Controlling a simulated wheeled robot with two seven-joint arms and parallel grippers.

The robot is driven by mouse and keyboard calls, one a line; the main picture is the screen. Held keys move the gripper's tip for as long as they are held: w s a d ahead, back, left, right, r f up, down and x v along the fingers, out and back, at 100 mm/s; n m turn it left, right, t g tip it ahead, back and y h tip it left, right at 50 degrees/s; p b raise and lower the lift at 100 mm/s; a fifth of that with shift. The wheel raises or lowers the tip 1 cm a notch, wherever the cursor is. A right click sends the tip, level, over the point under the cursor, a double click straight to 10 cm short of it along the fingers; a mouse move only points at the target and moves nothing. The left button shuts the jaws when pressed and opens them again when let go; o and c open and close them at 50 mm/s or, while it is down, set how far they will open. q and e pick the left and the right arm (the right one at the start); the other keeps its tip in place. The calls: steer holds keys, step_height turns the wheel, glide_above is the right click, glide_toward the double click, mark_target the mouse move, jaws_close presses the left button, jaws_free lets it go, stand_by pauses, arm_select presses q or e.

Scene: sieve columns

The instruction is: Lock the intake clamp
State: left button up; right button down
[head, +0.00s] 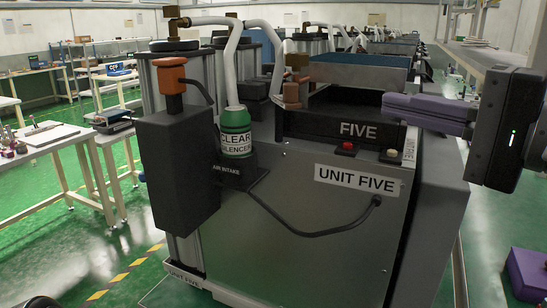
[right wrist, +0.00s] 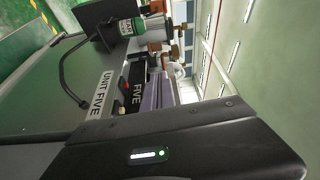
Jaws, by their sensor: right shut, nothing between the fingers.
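The machine labelled UNIT FIVE (head: 300,240) fills the middle of the head view. A green silencer bottle (head: 235,135) stands upright over its AIR INTAKE label (head: 228,172), with a pale hose rising from its top. Brown knob-like parts (head: 293,88) stand to its right; I cannot tell whether they belong to the clamp. No part is clearly recognisable as the intake clamp. My right gripper (head: 392,105) has purple fingers, shut and empty, above the machine's right side. It also shows in the right wrist view (right wrist: 158,92), apart from the bottle (right wrist: 130,27). My left gripper is not in view.
A red button (head: 347,147) and a pale button (head: 391,155) sit on the machine's front ledge. A black box with an orange-brown handle (head: 172,78) stands left of the bottle. A black cable crosses the front panel. Worktables (head: 52,135) stand at the left.

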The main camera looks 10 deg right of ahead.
mark_target(286, 93)
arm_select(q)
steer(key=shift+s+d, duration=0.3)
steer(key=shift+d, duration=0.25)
arm_select(e)
steer(key=shift+s+d+m, duration=0.2)
steer(key=shift+d+m, duration=0.05)
steer(key=shift+d, duration=0.25)
steer(key=shift+s+d+m, duration=0.15)
steer(key=shift+d+m, duration=0.1)
steer(key=shift+d, duration=0.2)
steer(key=p+x, duration=0.1)
steer(key=x, duration=0.8)
steer(key=shift+w+a, duration=0.2)
steer(key=shift+w, duration=0.1)
steer(key=a, duration=0.1)
steer(key=w+a, duration=0.1)
steer(key=a, duration=0.1)
steer(key=shift+a+p, duration=0.15)
steer(key=shift+p, duration=0.15)
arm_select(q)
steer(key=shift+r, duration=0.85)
arm_select(e)
steer(key=shift+a, duration=0.4)
